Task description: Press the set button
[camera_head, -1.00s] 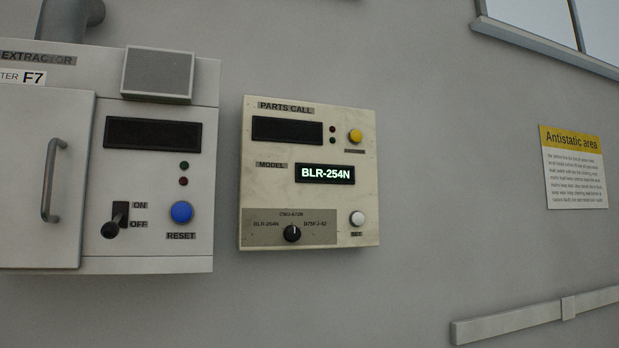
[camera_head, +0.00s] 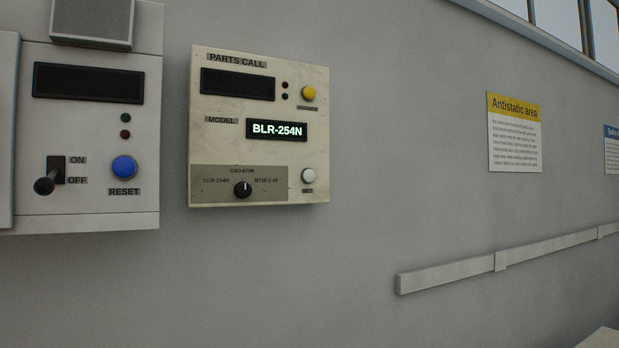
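The set button is a white round button (camera_head: 308,175) at the lower right of the cream PARTS CALL panel (camera_head: 218,130) on the wall, with a small dark label under it. The MODEL display (camera_head: 276,130) on the panel reads BLR-254N. The black selector knob (camera_head: 242,189) sits at the lower left of the panel, its mark pointing up. A yellow button (camera_head: 308,93) is at the panel's upper right, and the upper display (camera_head: 237,84) is dark. Neither of my grippers shows in the head view.
A white extractor box (camera_head: 100,214) with a blue RESET button (camera_head: 124,168) and a lever switch (camera_head: 48,183) is left of the panel. An Antistatic area sign (camera_head: 515,145) and a rail (camera_head: 447,275) are on the right wall. The wall below the panel is bare.

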